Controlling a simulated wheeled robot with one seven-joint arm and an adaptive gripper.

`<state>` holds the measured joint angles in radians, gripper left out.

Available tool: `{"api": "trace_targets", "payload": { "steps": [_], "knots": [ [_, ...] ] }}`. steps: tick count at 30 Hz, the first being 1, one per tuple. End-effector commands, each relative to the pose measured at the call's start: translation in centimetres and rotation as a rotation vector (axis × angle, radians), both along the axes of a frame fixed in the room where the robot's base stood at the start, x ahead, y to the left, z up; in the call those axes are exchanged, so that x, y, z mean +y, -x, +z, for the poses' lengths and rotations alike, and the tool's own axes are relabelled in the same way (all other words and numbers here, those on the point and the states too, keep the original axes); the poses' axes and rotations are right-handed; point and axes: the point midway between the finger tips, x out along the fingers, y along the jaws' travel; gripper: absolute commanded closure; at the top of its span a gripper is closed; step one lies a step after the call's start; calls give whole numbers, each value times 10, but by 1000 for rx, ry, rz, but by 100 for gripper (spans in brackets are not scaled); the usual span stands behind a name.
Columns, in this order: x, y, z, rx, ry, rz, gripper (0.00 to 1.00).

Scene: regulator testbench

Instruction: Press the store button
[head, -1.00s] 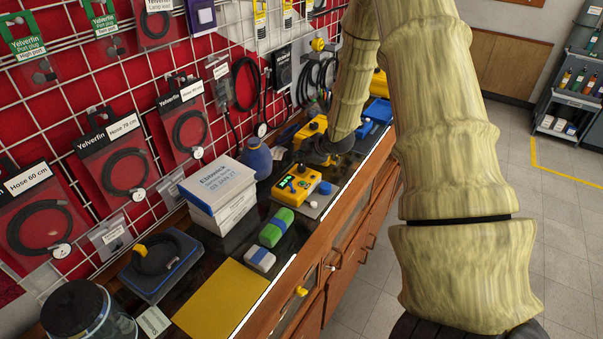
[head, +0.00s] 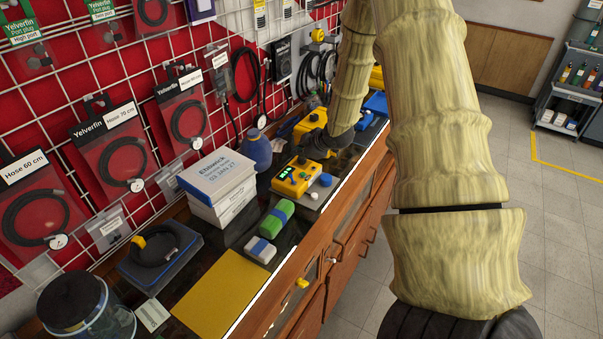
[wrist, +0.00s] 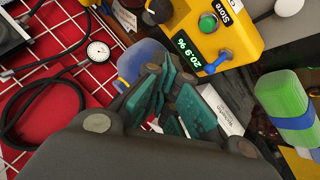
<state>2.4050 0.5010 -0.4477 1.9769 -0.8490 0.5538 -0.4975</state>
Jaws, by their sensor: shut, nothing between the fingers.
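The yellow regulator tester (head: 297,178) sits on a grey plate on the bench, with a lit green display and a blue knob. My gripper (head: 316,146) hangs just behind and above the tester in the head view. In the wrist view its teal-padded fingers (wrist: 166,100) are shut and empty. They are apart from the button, which looks uncovered. The button itself is hard to make out in the head view.
A blue round-bodied bottle (head: 256,150) and stacked white boxes (head: 218,188) stand left of the tester. A green-blue block (head: 276,222) and a white-blue block (head: 260,250) lie in front. A wire grid with hoses (head: 125,160) rises behind. A yellow mat (head: 219,292) is nearer.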

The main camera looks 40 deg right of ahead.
Motion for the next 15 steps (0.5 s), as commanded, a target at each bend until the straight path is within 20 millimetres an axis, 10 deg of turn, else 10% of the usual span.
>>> {"api": "trace_targets", "payload": {
  "steps": [15],
  "knots": [
    [1, -1, -55, 0, 1, 1, 100]
  ]
}}
